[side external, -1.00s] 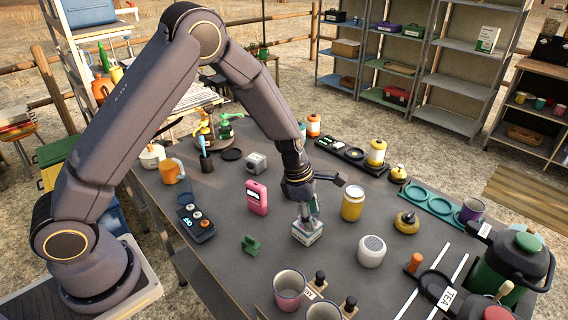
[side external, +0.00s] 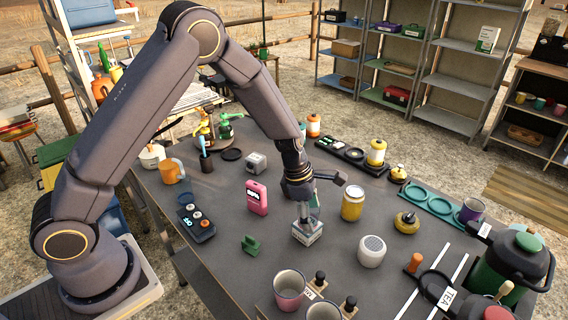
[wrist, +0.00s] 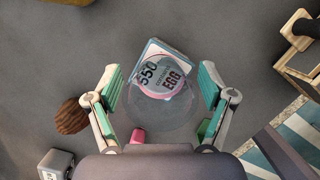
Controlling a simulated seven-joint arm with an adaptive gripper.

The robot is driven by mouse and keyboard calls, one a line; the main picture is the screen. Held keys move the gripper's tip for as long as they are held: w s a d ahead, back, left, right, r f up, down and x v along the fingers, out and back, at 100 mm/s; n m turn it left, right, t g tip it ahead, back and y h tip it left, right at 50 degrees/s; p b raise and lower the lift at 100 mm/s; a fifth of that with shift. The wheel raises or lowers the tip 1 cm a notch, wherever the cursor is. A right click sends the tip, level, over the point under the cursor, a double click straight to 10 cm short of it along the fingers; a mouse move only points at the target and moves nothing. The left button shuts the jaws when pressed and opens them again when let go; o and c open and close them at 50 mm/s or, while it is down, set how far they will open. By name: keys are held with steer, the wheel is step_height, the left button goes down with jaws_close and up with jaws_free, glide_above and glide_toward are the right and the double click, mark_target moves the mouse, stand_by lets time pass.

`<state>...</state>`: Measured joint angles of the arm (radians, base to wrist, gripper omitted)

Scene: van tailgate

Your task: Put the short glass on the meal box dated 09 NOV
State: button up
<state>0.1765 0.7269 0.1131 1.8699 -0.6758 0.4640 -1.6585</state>
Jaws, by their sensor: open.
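A clear short glass (wrist: 162,112) stands between my fingers in the wrist view, with a gap to the finger pads on both sides. Under it is a small pale meal box (wrist: 152,50) with a printed lid reading "550" and "CONTAINS EGG"; I cannot read a date. The glass appears to rest on this box, though its base contact is hard to make out. In the side view the box (side external: 306,236) sits on the grey table directly below my gripper (side external: 309,209). My gripper (wrist: 160,92) is open, its green-padded fingers either side of the glass.
A pink device (side external: 257,197) stands left of the box, a yellow jar (side external: 352,203) and a white round speaker (side external: 371,251) to the right. A green holder (side external: 250,245) and mugs (side external: 289,289) are in front. Bare table surrounds the box.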

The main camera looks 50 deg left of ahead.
steer(key=v, duration=1.2)
steer(key=s+a+r+m+t, duration=0.2)
steer(key=s+a+r+m, duration=0.1)
steer(key=s+r+m, duration=1.05)
steer(key=s+a+r+m+t+y, duration=0.1)
steer(key=s+a+m+y, duration=0.1)
steer(key=s+m, duration=0.7)
steer(key=shift+a+m+t+y, duration=0.3)
steer(key=shift+a+m+t, duration=0.1)
steer(key=shift+m, duration=0.75)
